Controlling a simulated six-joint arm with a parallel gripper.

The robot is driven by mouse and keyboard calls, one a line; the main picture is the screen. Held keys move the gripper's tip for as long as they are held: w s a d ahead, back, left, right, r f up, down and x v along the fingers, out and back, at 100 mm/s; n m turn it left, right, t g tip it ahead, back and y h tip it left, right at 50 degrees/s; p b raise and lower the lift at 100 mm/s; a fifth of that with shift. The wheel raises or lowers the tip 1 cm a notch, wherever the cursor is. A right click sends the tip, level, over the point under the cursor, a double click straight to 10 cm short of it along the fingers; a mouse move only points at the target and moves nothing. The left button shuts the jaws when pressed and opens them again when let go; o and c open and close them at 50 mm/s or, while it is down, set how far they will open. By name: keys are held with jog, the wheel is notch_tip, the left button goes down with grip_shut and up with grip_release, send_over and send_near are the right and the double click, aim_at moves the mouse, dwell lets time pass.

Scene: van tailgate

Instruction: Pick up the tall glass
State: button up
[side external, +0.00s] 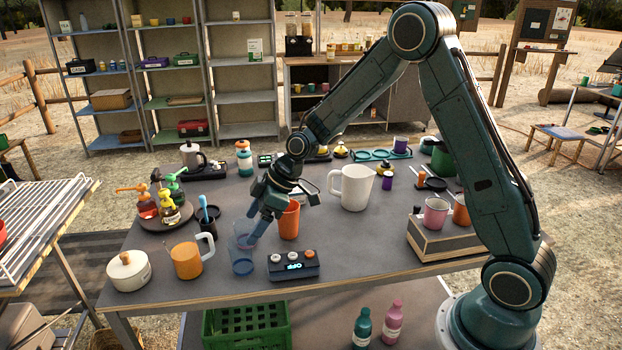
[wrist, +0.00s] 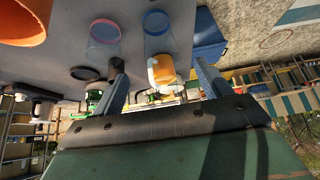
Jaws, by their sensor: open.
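Two clear glasses stand close together near the table's front. In the wrist view one has a blue rim (wrist: 157,32) and the other a pink-red rim (wrist: 104,36); I cannot tell which is taller. In the side view a bluish glass (side external: 242,263) stands in front, and the other is partly hidden by my gripper (side external: 252,226). My gripper is tilted down just beside the glasses. Its two fingers, also seen in the wrist view (wrist: 160,78), are apart with nothing held between them.
An orange cup (side external: 289,222) stands right beside my gripper. An orange mug (side external: 187,260), a black cup with a blue utensil (side external: 206,222) and a lidded white pot (side external: 128,271) are to the left. A control box (side external: 293,265) lies right of the front glass. A white pitcher (side external: 355,187) stands behind.

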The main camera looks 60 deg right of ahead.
aim_at(241, 256)
jog(key=shift+x, duration=2.3)
jog(key=shift+x, duration=2.55)
jog(key=c, duration=1.1)
